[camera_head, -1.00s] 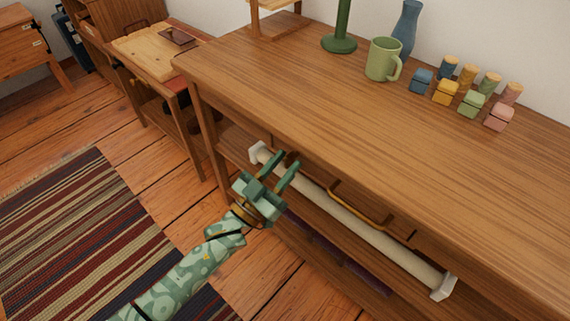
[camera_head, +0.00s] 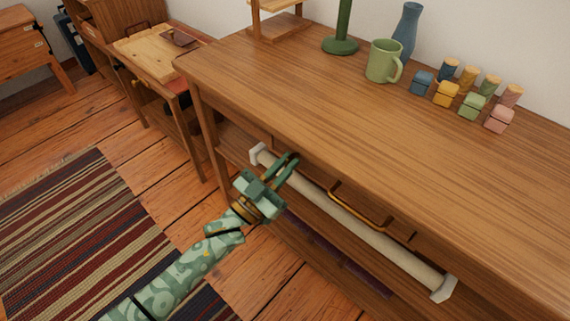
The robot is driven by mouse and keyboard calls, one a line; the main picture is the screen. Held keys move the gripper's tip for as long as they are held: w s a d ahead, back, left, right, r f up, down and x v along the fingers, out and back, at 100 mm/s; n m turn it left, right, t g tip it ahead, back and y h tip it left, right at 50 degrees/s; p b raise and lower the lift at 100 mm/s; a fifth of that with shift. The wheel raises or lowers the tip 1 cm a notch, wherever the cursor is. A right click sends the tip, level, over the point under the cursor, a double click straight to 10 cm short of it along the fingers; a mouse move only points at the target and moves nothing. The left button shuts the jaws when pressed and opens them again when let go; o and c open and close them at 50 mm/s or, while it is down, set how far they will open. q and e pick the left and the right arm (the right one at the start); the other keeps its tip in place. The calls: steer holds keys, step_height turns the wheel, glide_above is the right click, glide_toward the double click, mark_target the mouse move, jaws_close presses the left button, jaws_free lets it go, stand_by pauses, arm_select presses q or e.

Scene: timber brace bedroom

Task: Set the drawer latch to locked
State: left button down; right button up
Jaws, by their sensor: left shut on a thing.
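My left gripper (camera_head: 287,167) reaches in from the lower left to the front of the wooden desk, near the left end of the drawer. The drawer front, under the desk top, carries a brass bar handle (camera_head: 361,207) to the right of my gripper. The drawer looks closed. My right gripper is not in view.
A pale bar (camera_head: 350,222) with white end blocks runs along the desk front below the drawer, close to my fingers. On the desk top (camera_head: 300,90) stand a green mug (camera_head: 383,61), a blue vase (camera_head: 407,30) and several coloured blocks. A striped rug (camera_head: 90,235) lies at left.

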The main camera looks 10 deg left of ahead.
arm_select(q)
steer(key=m+g+h, duration=0.1)
steer(key=m, duration=0.2)
steer(key=m+g+h, duration=0.1)
steer(key=m, duration=0.2)
steer(key=shift+p, duration=0.4)
steer(key=m+g+p, duration=0.1)
steer(key=m+g, duration=0.1)
steer(key=m, duration=0.4)
steer(key=m+g+p, duration=0.2)
steer(key=m+g, duration=0.1)
steer(key=m, duration=0.3)
steer(key=shift+a+r+h, duration=0.1)
steer(key=shift+r+h, duration=0.05)
steer(key=shift+h, duration=0.25)
steer(key=shift+m+p, duration=0.3)
steer(key=shift+m, duration=0.1)
steer(key=shift+m+g+y+p, duration=0.3)
steer(key=shift+m, duration=0.4)
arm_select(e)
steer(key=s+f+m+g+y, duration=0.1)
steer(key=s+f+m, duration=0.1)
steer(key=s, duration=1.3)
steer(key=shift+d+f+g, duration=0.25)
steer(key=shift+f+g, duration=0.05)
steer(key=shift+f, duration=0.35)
arm_select(q)
steer(key=shift+m, duration=0.3)
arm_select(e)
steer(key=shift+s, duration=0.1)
